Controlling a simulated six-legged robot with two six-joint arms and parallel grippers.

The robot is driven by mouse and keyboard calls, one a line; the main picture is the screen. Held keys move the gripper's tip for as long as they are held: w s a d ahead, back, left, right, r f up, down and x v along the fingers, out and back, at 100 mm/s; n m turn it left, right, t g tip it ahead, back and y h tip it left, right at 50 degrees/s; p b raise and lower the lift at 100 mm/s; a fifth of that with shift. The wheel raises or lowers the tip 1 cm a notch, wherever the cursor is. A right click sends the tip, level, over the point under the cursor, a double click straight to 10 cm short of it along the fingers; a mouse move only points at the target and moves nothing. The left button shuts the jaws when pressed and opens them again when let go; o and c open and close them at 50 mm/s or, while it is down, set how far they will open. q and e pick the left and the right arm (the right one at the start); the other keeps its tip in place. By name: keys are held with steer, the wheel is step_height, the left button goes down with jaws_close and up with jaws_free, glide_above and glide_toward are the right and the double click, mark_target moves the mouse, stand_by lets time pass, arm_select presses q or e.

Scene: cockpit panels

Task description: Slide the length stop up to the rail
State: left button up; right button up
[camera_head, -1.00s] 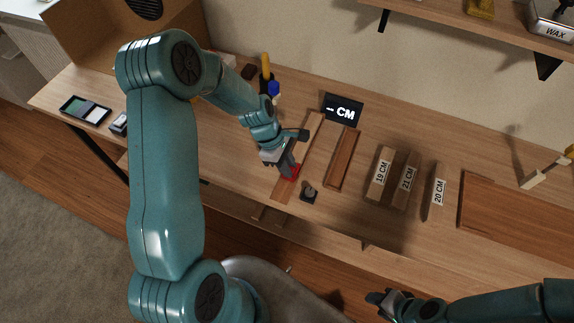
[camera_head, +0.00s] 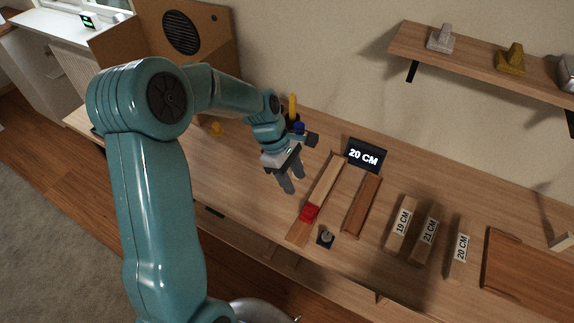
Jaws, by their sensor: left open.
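The red length stop (camera_head: 310,212) sits on a narrow wooden track (camera_head: 298,233) near the bench's front edge. A pale wooden strip (camera_head: 326,183) runs back from it along the same line, and the stop appears to touch its near end. I cannot tell for certain which piece is the rail. A small display (camera_head: 365,155) behind reads "20 CM". My left gripper (camera_head: 290,188) is open and empty, left of the pale strip and apart from the stop. My right gripper is out of view.
A brown wooden trough (camera_head: 361,205) lies right of the strip, with a small dark knob block (camera_head: 326,238) in front. Blocks labelled 19 CM (camera_head: 401,225), 21 CM (camera_head: 428,232) and 20 CM (camera_head: 460,248) stand further right. A shelf (camera_head: 480,75) hangs above.

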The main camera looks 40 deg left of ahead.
arm_select(q)
steer(key=v, duration=0.4)
steer(key=shift+a+r, duration=0.2)
steer(key=shift+r, duration=0.15)
steer(key=s+d+f+m+g, duration=0.1)
steer(key=s+d+f, duration=0.1)
steer(key=d+f, duration=0.3)
steer(key=s+d+f+m+g, duration=0.2)
steer(key=s+d+f, duration=0.1)
steer(key=d+f, duration=0.2)
steer(key=s+d+f+m+g+h, duration=0.1)
steer(key=s+d+f+g, duration=0.1)
steer(key=d+f, duration=0.3)
steer(key=shift+s+d+f+m, duration=0.3)
steer(key=shift+s+f, duration=0.2)
steer(key=shift+f, duration=0.25)
steer(key=s+d+f+m+t, duration=0.1)
steer(key=s+d+f+m, duration=0.65)
steer(key=s, duration=0.25)
steer(key=w+m+t, duration=0.1)
steer(key=m, duration=0.1)
steer(key=w+f+m+t, duration=0.1)
steer(key=m, duration=0.1)
steer(key=w+a+m+t+y, duration=0.1)
steer(key=w+m, duration=0.1)
steer(key=shift+a+f+m, duration=0.15)
steer(key=shift+f+m, duration=0.1)
